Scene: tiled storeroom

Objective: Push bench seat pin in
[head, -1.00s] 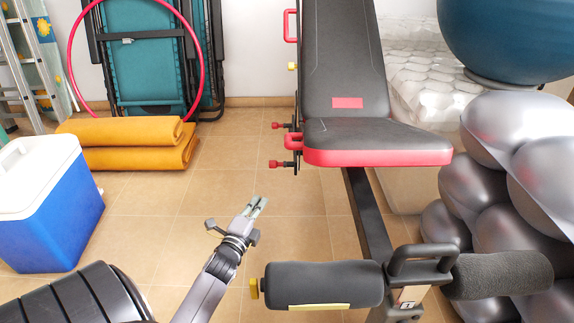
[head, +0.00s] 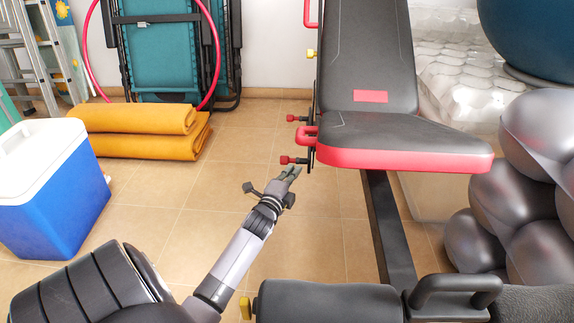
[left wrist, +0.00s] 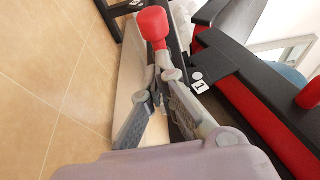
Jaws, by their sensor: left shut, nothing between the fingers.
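The weight bench has a grey seat with a red edge (head: 405,160). Two red-knobbed pins stick out to the left of its frame: a lower one (head: 287,160) and an upper one (head: 293,117). My left gripper (head: 294,171) is shut and empty, its tips close to the lower pin in the head view. In the left wrist view a red knob (left wrist: 153,24) stands just beyond the fingertips (left wrist: 160,66). I cannot tell whether the tips touch it. How far the pins are inserted is not clear. My right gripper is not in view.
A padded roller (head: 330,301) and a black handle (head: 455,290) are at the bench's near end. A blue cooler (head: 60,205) and folded orange mats (head: 140,118) are at left. Grey balls (head: 510,200) crowd the right. The floor left of the bench is clear.

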